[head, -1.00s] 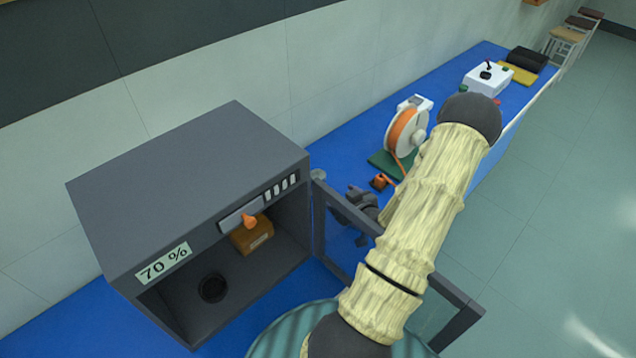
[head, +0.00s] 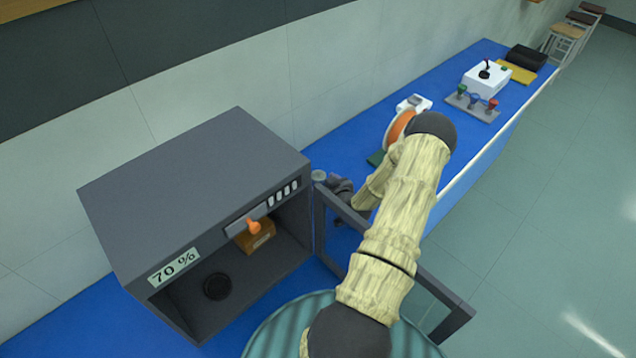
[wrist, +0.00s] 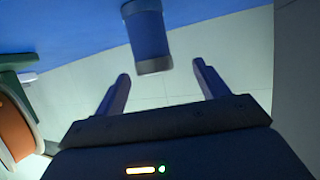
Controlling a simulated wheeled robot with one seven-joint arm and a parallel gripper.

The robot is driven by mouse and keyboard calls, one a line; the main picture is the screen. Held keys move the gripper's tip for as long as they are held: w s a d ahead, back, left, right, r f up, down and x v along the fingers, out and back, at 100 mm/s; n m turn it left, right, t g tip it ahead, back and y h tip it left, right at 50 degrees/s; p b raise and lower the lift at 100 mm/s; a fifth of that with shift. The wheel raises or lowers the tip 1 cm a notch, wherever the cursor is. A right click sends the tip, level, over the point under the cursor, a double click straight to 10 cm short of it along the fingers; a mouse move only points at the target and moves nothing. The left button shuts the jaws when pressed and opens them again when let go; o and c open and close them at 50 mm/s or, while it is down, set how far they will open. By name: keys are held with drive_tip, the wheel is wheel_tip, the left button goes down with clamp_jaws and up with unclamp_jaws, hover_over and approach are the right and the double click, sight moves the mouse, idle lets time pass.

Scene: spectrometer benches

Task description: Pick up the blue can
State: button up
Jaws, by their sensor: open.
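The blue can (wrist: 149,40) shows in the wrist view, a blue cylinder with a grey end band, just ahead of the fingertips. My gripper (wrist: 160,74) is open and empty, with one finger to each side of the can's line and a gap before it. In the head view my gripper (head: 341,188) is a dark shape behind the cabinet's open glass door, partly hidden by my arm. A small pale round top (head: 318,176) beside the gripper may be the can; its body is hidden there.
A grey cabinet (head: 190,190) marked 70 % stands open on the blue bench (head: 345,135), its glass door (head: 440,300) swung out under my arm. An orange spool (head: 398,128) is close behind my arm. A stamp rack (head: 472,103) and white box (head: 487,80) stand farther along.

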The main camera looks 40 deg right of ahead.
sight(318, 178)
drive_tip(key=p+x, duration=0.2)
drive_tip(key=x, duration=0.2)
drive_tip(key=shift+d+f+p, duration=0.35)
drive_tip(key=shift+d+p, duration=0.05)
drive_tip(key=shift+d, duration=0.05)
drive_tip(key=shift+w+f, duration=0.25)
drive_tip(key=shift+w, duration=0.05)
drive_tip(key=shift+s, duration=0.2)
drive_tip(key=c, duration=0.8)
drive_tip(key=shift+w, duration=0.15)
drive_tip(key=c, duration=0.3)
